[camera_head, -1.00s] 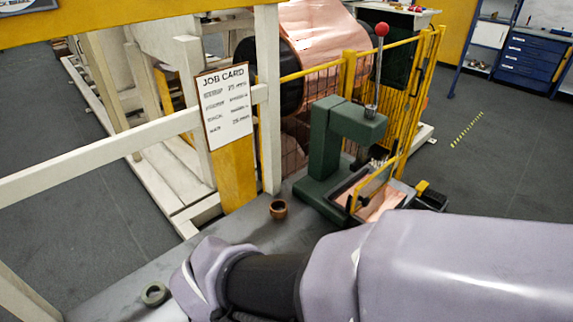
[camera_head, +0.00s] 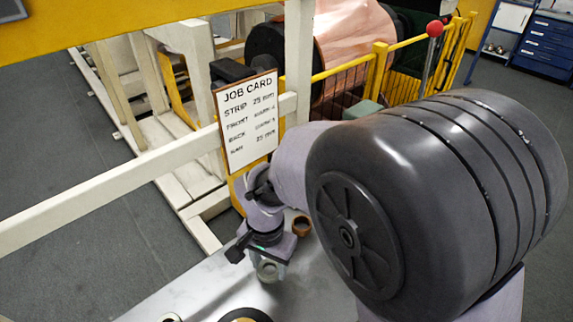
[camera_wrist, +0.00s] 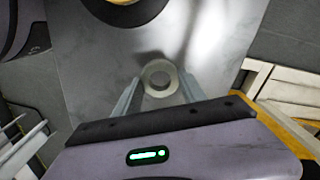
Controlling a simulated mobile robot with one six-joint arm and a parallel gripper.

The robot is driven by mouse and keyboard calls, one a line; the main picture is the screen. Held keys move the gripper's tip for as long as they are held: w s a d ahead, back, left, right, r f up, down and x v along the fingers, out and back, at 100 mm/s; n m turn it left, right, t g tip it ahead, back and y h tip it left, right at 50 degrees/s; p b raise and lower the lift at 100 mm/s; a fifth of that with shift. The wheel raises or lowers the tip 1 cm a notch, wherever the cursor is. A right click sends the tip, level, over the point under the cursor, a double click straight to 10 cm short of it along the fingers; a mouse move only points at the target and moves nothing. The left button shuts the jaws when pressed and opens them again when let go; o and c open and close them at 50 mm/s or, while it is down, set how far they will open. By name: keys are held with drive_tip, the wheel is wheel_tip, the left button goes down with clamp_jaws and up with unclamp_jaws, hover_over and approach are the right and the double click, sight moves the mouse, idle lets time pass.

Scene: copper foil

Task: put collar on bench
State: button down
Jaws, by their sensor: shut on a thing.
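The collar (camera_head: 268,271), a pale grey ring, is between the fingers of my gripper (camera_head: 268,268) at the grey bench (camera_head: 190,288). The bench top (camera_wrist: 95,75) lies beneath. I cannot tell whether the collar touches the bench or is just above it.
A brown cup-like ring (camera_head: 301,226) stands on the bench close behind my gripper. A black and yellow disc (camera_head: 245,315) and a pale ring (camera_head: 170,318) are cut off at the bottom edge. A job card (camera_head: 247,120) and white rails stand behind. Bare bench lies left of the gripper.

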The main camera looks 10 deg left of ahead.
drive_tip(key=w+a, duration=0.2)
drive_tip(key=w, duration=0.1)
drive_tip(key=shift+w+f, duration=0.15)
drive_tip(key=shift+f, duration=0.05)
wheel_tip(320, 180, down, 3)
drive_tip(key=shift+f+b, duration=0.2)
drive_tip(key=shift+b, duration=1)
drive_tip(key=shift+f, duration=0.2)
drive_tip(key=c, duration=0.7)
unclamp_jaws()
drive_tip(key=shift+o, duration=0.2)
